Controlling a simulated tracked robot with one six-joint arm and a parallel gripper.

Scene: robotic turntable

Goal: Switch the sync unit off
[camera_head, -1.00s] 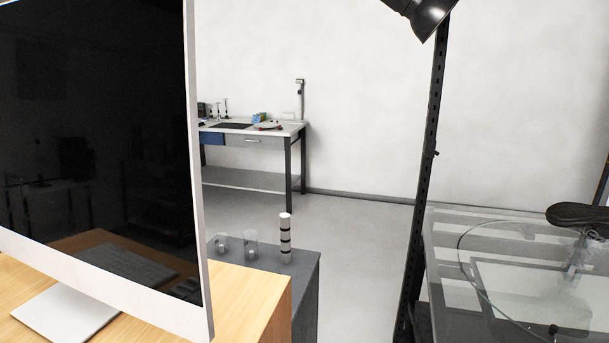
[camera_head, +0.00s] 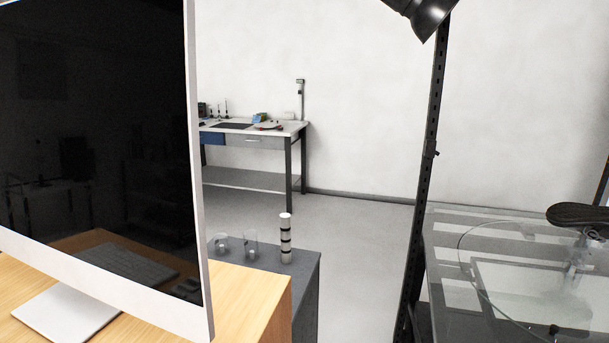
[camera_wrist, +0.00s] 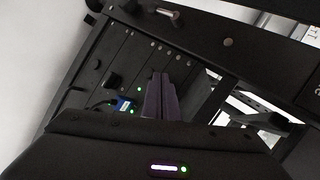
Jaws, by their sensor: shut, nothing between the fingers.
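In the wrist view, a tilted black panel (camera_wrist: 146,60) carries several green lights and a row of knobs or screws. A black plug or switch (camera_wrist: 113,80) and a blue connector (camera_wrist: 124,104) are on its left part. No label is readable, so I cannot tell which part is the sync unit. My gripper (camera_wrist: 160,75) shows as two dark fingers, close together and empty. They are in front of the panel, right of the blue connector. I cannot tell whether they touch it. The head view shows neither my gripper nor the panel.
In the head view, a large monitor (camera_head: 95,130) stands on a wooden desk (camera_head: 245,295) at the left. A dark post (camera_head: 428,180) and a glass-topped table (camera_head: 500,285) are at the right. Open floor (camera_head: 365,260) lies between, with a workbench (camera_head: 255,140) against the wall.

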